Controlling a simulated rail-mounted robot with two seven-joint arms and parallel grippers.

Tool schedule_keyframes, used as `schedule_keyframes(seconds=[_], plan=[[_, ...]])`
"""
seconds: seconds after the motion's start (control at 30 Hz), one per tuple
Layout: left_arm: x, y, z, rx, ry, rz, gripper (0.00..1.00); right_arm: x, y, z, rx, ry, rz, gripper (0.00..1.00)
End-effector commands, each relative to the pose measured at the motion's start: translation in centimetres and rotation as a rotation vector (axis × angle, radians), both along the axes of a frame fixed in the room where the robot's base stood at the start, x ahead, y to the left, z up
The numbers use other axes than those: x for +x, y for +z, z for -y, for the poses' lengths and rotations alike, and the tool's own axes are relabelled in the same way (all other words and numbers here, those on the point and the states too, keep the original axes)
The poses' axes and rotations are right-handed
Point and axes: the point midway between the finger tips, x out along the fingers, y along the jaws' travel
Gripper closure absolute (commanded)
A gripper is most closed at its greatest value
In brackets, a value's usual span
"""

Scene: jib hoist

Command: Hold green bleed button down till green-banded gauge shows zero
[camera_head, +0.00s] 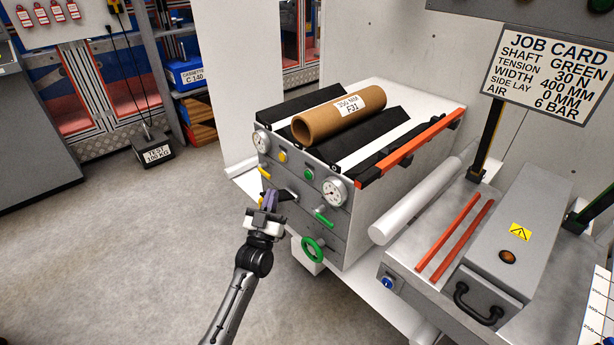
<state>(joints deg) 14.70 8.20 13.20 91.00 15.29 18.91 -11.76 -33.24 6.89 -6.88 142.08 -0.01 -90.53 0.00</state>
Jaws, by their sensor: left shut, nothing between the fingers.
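The grey machine cabinet (345,245) carries a small round green button (308,174) on its front, beside a white dial gauge (334,190). Its band colour and needle reading are too small to tell. A second white gauge (262,142) sits at the left, near a yellow button (283,157). My left gripper (272,197) is shut and empty in front of the panel, below and left of the green button and apart from it. My right gripper is not in view.
A green lever (323,217) and a green handwheel (312,248) stick out below the right gauge. A yellow lever (265,173) is at the left. A cardboard core (340,115) lies on top.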

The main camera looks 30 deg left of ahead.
Motion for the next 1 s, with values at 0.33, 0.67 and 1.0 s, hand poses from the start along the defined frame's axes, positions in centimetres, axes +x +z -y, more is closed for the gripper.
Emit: schedule_keyframes(seconds=[0.33,0.67,1.0], plan=[[2.3,-0.4,0.5,-0.001,0.000,0.000,1.00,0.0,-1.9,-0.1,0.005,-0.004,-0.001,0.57],[6.1,-0.3,1.5,0.000,-0.001,0.000,1.00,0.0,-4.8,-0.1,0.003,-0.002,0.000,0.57],[8.3,-0.1,2.0,-0.001,-0.001,-0.001,1.00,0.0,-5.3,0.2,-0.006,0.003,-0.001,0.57]])
